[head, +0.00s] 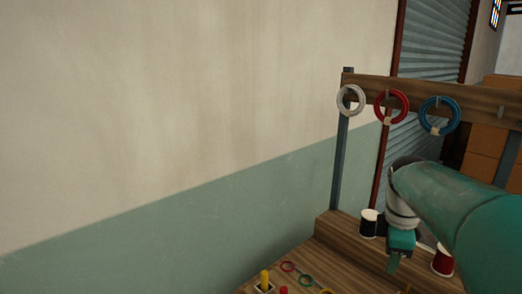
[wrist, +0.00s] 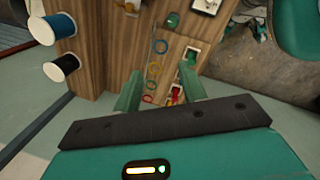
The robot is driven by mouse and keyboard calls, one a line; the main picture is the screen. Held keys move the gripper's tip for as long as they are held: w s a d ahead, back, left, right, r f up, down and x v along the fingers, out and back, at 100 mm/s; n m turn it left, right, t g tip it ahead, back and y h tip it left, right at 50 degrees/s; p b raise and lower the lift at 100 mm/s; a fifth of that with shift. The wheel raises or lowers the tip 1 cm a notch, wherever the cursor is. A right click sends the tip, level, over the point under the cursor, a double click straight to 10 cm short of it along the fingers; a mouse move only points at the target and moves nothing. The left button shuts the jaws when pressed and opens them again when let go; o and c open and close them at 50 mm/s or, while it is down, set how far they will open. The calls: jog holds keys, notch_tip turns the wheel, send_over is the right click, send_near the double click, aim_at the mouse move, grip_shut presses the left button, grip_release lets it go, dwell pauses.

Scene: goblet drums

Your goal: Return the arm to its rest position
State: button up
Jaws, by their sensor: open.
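My arm (head: 450,205) is teal and reaches in from the right of the head view, bent at a pale joint. My gripper (head: 396,262) points down over the wooden bench (head: 345,255), and its fingertips are small in that view. In the wrist view my gripper (wrist: 160,85) shows two teal fingers spread apart with nothing between them. Past the fingers lie the wooden bench top and several small coloured rings, seen at an angle. I cannot tell the exact height above the bench.
A wooden rail (head: 430,92) behind the bench holds a white coil (head: 341,104), a red coil (head: 379,112) and a blue coil (head: 425,124). A black spool (head: 368,224) and a red spool (head: 442,262) stand near my gripper. The wall (head: 180,110) is at left.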

jog(key=s+a+f+m+t+y, duration=0.1)
jog(key=s+a+m+t, duration=0.3)
jog(key=s+a+m, duration=0.9)
jog(key=s+f+m, duration=0.1)
jog(key=s, duration=0.2)
jog(key=shift+s+a+f, duration=0.15)
jog(key=shift+s+f, duration=0.15)
jog(key=shift+f, duration=0.1)
